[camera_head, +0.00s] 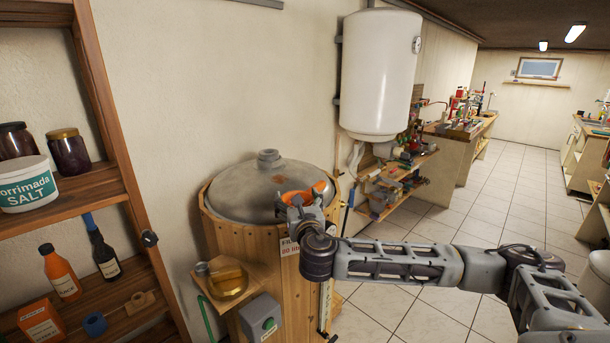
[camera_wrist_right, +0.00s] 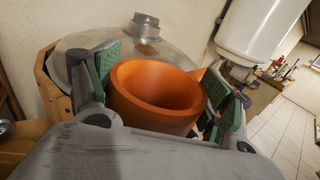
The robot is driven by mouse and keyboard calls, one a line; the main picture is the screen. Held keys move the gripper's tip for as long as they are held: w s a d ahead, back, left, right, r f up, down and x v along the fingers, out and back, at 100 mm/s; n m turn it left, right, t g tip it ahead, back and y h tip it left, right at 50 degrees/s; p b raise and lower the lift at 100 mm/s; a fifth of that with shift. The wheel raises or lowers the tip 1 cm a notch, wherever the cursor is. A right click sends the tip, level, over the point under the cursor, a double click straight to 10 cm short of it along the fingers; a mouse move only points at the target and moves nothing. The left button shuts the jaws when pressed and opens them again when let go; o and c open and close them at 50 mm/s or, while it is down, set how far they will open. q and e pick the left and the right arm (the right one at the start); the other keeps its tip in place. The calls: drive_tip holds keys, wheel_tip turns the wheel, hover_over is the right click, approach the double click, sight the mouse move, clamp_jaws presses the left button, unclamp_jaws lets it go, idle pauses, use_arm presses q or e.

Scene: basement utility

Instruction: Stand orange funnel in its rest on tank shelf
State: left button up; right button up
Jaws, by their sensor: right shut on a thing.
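The orange funnel (camera_head: 318,187) is in my right gripper (camera_head: 303,203), at the right front of the tank's metal lid. In the right wrist view the funnel (camera_wrist_right: 130,82) shows its wide round mouth between the two green-padded fingers, which are closed on its sides. Its lower part is hidden. A small wooden tank shelf (camera_head: 248,294) juts from the front of the wooden tank (camera_head: 265,245), left of and below the gripper. A round brass-coloured piece (camera_head: 229,281) sits on it; I cannot tell whether this is the rest. My left gripper is out of view.
The domed metal lid (camera_head: 262,185) covers the tank, close to the funnel. A grey switch box (camera_head: 262,316) hangs by the shelf. A wooden rack (camera_head: 95,190) with jars and bottles stands left. A white boiler (camera_head: 380,75) hangs behind; tiled floor (camera_head: 400,305) is open at right.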

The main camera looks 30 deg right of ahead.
drive_tip(key=s+a+f+n+y, duration=0.1)
drive_tip(key=s+a+f, duration=0.1)
drive_tip(key=f, duration=0.6)
drive_tip(key=s+a+f+n+y, duration=0.1)
drive_tip(key=s+a+f+y, duration=0.1)
drive_tip(key=f, duration=0.6)
drive_tip(key=s+a+f+y, duration=0.1)
drive_tip(key=s+f, duration=0.3)
drive_tip(key=f, duration=0.4)
drive_tip(key=shift+s+a+f+n+t, duration=0.3)
drive_tip(key=shift+a+n, duration=0.1)
drive_tip(key=shift+a, duration=0.2)
drive_tip(key=c, duration=0.6)
drive_tip(key=shift+w+a+r+n+y, duration=0.6)
drive_tip(key=shift+a+r+y, duration=0.8)
drive_tip(key=shift+a, duration=2.45)
drive_tip(key=s+d+f+m+h, duration=0.1)
drive_tip(key=d+f+h, duration=0.1)
drive_tip(key=d, duration=0.6)
drive_tip(key=shift+f, duration=0.3)
drive_tip(key=shift+a, duration=0.1)
